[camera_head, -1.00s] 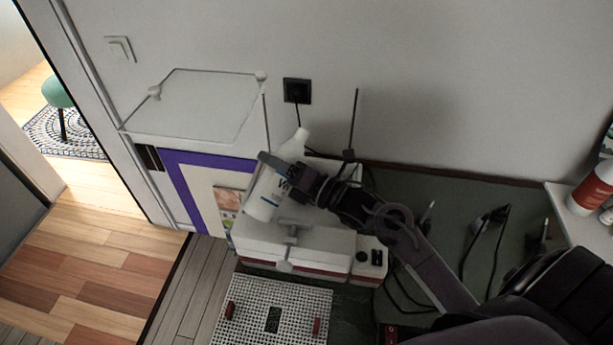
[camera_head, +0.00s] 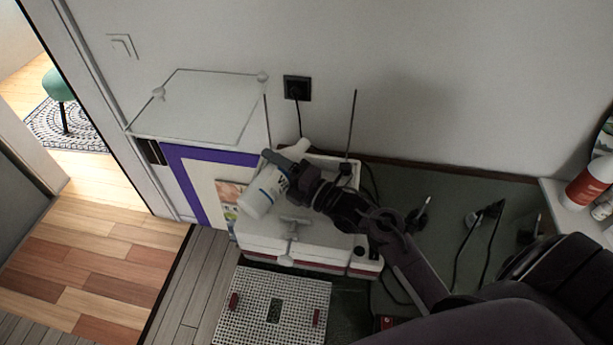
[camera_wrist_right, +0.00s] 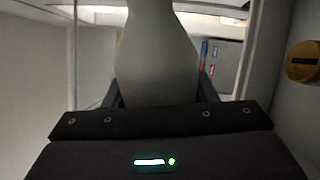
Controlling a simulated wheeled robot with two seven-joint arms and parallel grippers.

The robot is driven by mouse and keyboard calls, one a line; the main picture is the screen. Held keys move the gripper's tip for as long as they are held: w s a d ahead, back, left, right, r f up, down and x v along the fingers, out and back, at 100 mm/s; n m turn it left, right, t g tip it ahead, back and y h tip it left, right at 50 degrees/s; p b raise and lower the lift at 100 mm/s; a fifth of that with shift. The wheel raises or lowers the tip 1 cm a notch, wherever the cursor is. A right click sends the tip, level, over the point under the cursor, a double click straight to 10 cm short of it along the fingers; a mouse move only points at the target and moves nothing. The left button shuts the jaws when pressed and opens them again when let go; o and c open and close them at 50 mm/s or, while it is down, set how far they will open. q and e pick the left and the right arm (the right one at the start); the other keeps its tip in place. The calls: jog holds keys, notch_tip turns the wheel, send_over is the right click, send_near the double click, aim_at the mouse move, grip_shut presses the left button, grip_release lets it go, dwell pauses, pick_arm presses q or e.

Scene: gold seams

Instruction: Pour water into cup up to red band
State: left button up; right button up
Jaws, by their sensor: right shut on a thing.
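In the right wrist view the pale bottle (camera_wrist_right: 157,58) fills the middle, between the dark fingers. I cannot make out a cup with a red band or any water in either view. My left gripper is not in view.
The white machine (camera_head: 325,258) has a perforated tray (camera_head: 262,325) in front. A red-and-white container (camera_head: 590,183) stands at the right. Cables lie on the green worktop (camera_head: 450,245).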

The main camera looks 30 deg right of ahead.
jog(key=shift+m+p, duration=0.35)
jog(key=shift+m, duration=0.35)
dwell(0.6)
jog(key=shift+a, duration=0.1)
dwell(0.4)
jog(key=shift+m, duration=0.4)
dwell(0.6)
jog(key=shift+a+t, duration=0.25)
jog(key=shift+t, duration=0.05)
jog(key=shift+s+a, duration=0.1)
jog(key=shift+a, duration=0.5)
jog(key=shift+s+a, duration=0.15)
jog(key=shift+a, duration=0.05)
jog(key=shift+s+a, duration=0.2)
